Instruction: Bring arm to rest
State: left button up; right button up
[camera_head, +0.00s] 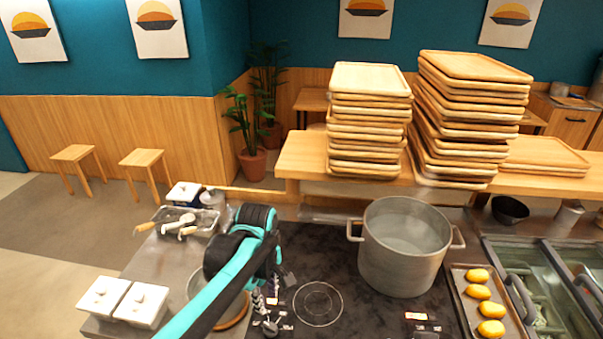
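My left arm, teal and black, comes in from the bottom edge and bends down over the counter (150,262). My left gripper (268,312) points down near the left edge of the dark cooktop (330,250). It is small and partly hidden by the arm, so I cannot tell whether its fingers are open or shut. No held object can be made out. A round pan or bowl with a brown rim (236,318) is partly hidden behind the arm. My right gripper is not in view.
A large steel pot (403,262) stands on the cooktop. A tray of several yellow pieces (462,310) lies to its right. Two white lidded boxes (140,304) and a utensil tray (203,221) are on the left counter. Stacks of wooden trays (370,122) stand on the back shelf.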

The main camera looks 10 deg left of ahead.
pick_arm(q)
jog(key=s+a+f+m+t+b, duration=0.1)
jog(key=s+a+m+t+b, duration=0.1)
jog(key=s+m, duration=0.3)
jog(key=s+a+f+m+t+b, duration=0.2)
jog(key=s+m+t, duration=0.3)
jog(key=m, duration=0.3)
jog(key=shift+s+a+f+b, duration=0.2)
jog(key=shift+f+b, duration=0.05)
jog(key=shift+b, duration=0.05)
